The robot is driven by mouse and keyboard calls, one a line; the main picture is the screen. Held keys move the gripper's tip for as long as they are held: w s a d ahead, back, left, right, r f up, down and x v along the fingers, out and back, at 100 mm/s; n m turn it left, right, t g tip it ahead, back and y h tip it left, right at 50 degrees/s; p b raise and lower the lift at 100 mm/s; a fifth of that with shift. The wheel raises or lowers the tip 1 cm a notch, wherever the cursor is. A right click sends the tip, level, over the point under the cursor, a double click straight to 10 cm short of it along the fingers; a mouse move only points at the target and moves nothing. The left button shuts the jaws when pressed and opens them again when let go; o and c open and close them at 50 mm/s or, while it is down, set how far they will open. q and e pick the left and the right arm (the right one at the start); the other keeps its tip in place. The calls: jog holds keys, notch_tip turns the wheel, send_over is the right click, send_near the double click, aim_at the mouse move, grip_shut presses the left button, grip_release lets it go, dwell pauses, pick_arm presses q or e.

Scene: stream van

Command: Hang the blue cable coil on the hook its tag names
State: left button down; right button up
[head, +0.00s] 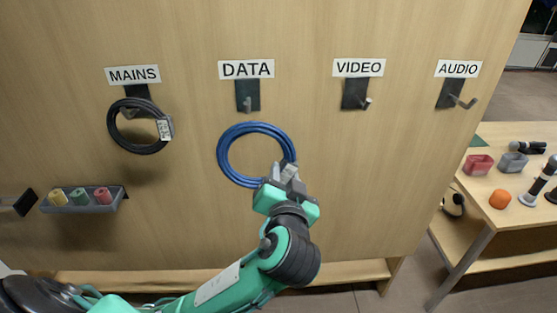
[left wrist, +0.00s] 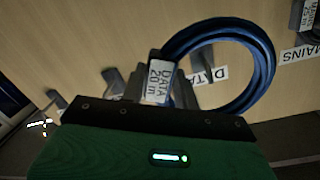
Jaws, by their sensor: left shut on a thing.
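The blue cable coil (head: 223,152) is in my left gripper (head: 284,174), which is shut on its lower right side. It also shows in the left wrist view (left wrist: 268,72), where its white tag (left wrist: 158,82) reads "DATA 20 m". The coil's ring faces the head camera, just below the empty DATA hook (head: 247,100). In the head view a small gap shows between the coil's top and that hook; the depth between them is unclear. The DATA sign (head: 246,69) is above the hook. My right gripper is not in view.
A black coil (head: 116,134) hangs on the MAINS hook at left. The VIDEO hook (head: 358,99) and AUDIO hook (head: 458,99) are empty. A grey tray (head: 85,204) of coloured rolls is on the wall at lower left. A table (head: 493,185) with small items stands at right.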

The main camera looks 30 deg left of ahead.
pick_arm(q)
jog(key=shift+n+y, duration=0.3)
jog(key=shift+y, duration=0.3)
jog(key=shift+w+a+r, duration=0.3)
jog(key=shift+a+r, duration=0.3)
jog(key=shift+r, duration=0.2)
jog(key=shift+w+a+r, duration=0.25)
jog(key=shift+a+r, duration=0.35)
jog(key=shift+r, duration=0.2)
jog(key=f+b+x, duration=0.2)
jog(key=b+x, duration=0.1)
jog(key=x, duration=1)
jog(key=shift+f+b, duration=0.3)
jog(key=shift+w+d, duration=0.1)
jog(key=shift+w, duration=0.05)
jog(key=c, duration=1)
grip_release()
jog(key=shift+o, duration=0.2)
